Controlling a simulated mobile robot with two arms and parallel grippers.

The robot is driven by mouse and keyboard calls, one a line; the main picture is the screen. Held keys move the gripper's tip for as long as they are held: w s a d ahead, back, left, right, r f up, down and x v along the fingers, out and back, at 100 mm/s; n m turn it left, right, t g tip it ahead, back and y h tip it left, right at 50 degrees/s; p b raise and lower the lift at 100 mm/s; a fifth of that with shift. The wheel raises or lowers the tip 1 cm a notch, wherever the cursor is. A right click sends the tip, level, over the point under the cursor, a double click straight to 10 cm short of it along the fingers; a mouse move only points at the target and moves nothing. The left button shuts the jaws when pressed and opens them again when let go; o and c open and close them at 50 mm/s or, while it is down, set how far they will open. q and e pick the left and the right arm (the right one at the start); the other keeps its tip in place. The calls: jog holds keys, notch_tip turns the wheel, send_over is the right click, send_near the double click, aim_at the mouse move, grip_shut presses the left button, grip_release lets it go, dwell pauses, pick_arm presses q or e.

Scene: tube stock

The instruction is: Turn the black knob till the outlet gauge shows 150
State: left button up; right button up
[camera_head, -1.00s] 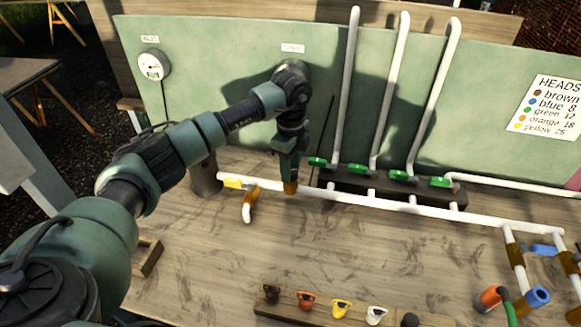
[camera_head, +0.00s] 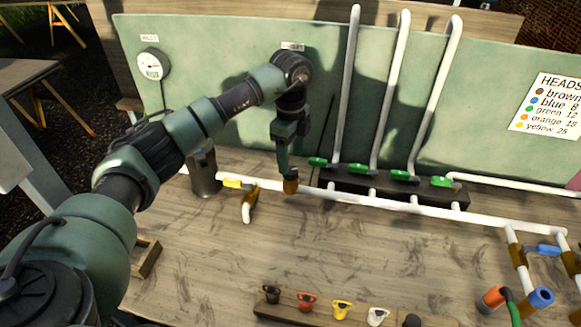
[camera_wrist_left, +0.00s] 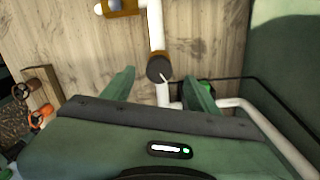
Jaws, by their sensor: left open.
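The black knob (camera_wrist_left: 159,68) is a dark round cap with a white pointer line, on the white pipe in the left wrist view. It lies between the fingertips of my open left gripper (camera_wrist_left: 158,75), with gaps visible on both sides. In the head view the left gripper (camera_head: 284,170) points down at the brass-coloured regulator body (camera_head: 291,186), hiding the knob. My left arm covers the panel below the right-hand gauge label (camera_head: 293,46), so no outlet gauge face or reading shows. The left-hand gauge (camera_head: 152,66) is visible on the green panel. My right gripper is out of view.
A yellow-handled valve (camera_head: 236,184) and a dark cylinder (camera_head: 204,175) stand left of the gripper. Green-handled valves (camera_head: 402,175) and upright white pipes (camera_head: 390,90) stand to the right. Coloured heads sit on a wooden rack (camera_head: 325,310) in front. The board between is clear.

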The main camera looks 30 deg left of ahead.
aim_at(291, 169)
pick_arm(q)
jog(key=shift+r+b, duration=0.4)
jog(key=shift+r, duration=1.6)
